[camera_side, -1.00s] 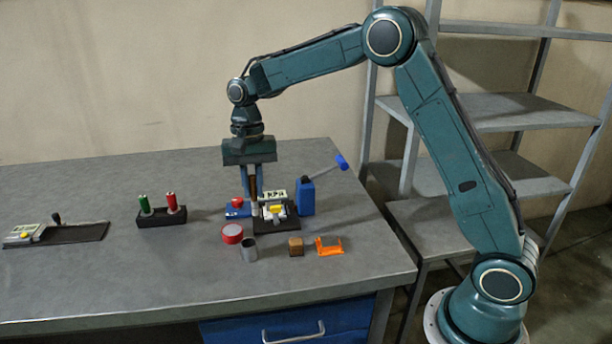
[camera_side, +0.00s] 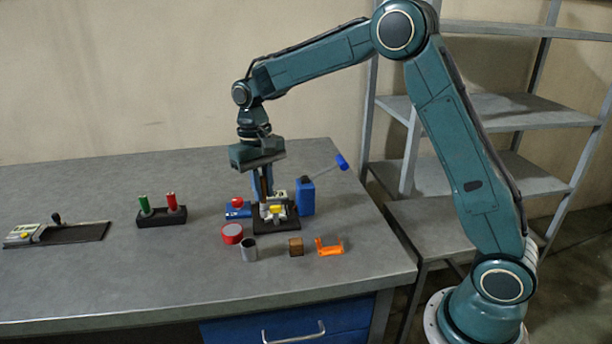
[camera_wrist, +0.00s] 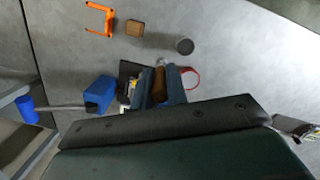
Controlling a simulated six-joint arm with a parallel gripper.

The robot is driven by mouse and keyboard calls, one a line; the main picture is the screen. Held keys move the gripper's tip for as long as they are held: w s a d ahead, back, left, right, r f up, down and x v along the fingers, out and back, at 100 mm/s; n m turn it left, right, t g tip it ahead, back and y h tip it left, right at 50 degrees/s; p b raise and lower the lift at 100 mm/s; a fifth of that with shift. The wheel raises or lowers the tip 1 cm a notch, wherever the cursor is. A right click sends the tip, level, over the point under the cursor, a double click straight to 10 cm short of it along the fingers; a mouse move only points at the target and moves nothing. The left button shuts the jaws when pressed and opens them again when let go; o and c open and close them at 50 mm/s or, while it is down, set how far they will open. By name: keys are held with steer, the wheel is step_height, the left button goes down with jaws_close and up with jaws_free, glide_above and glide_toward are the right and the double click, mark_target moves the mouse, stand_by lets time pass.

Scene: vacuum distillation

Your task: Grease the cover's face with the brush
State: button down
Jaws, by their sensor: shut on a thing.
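My gripper (camera_side: 263,192) points down over the small device (camera_side: 284,222) on a black base. It is shut on a brown-handled brush (camera_wrist: 159,84), seen between the fingers in the wrist view. In the side view the brush's lower end is among the parts of the device, close to a yellow piece (camera_side: 275,209). I cannot tell whether the bristles touch anything. The cover's face cannot be made out; the gripper and brush hide part of the device.
A black holder (camera_side: 163,217) with green and red cylinders stands left. The front-left table is clear.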

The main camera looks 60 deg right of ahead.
steer(key=w+d+r, duration=0.2)
steer(key=w+d, duration=0.6)
steer(key=shift+w+d, duration=0.3)
steer(key=shift+d, duration=0.1)
steer(key=shift+f, duration=0.15)
